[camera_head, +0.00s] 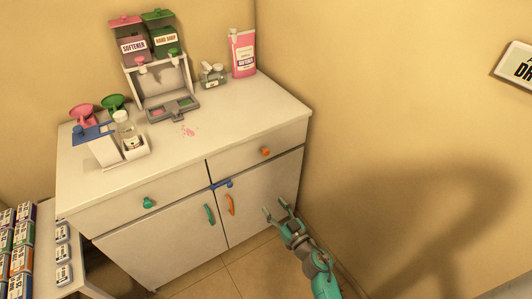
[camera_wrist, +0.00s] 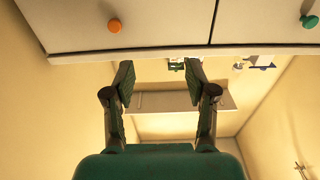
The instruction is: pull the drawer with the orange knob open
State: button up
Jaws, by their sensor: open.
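The drawer with the orange knob is the right one of two in a white cabinet, and its front (camera_head: 235,162) looks closed. Its round orange knob (camera_head: 265,151) shows in the middle of that front. The knob also shows in the wrist view (camera_wrist: 115,26), upper left, beyond the fingers and apart from them. My gripper (camera_head: 275,207) is in front of the right door, lower in the picture than the knob. In the wrist view my gripper (camera_wrist: 159,72) has its two fingers spread with nothing between them.
The left drawer has a green knob (camera_head: 149,203). Below are doors with a teal handle (camera_head: 209,214) and an orange handle (camera_head: 231,204), with a blue latch (camera_head: 222,184) above. Dispensers (camera_head: 160,75) and bottles crowd the countertop. A wall (camera_head: 370,120) stands close on the right.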

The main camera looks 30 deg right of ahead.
send_near(267, 153)
jog(key=shift+g, duration=0.3)
jog(key=w, duration=1)
jog(key=shift+w+r, duration=0.2)
jog(key=shift+w, duration=0.15)
grip_shut()
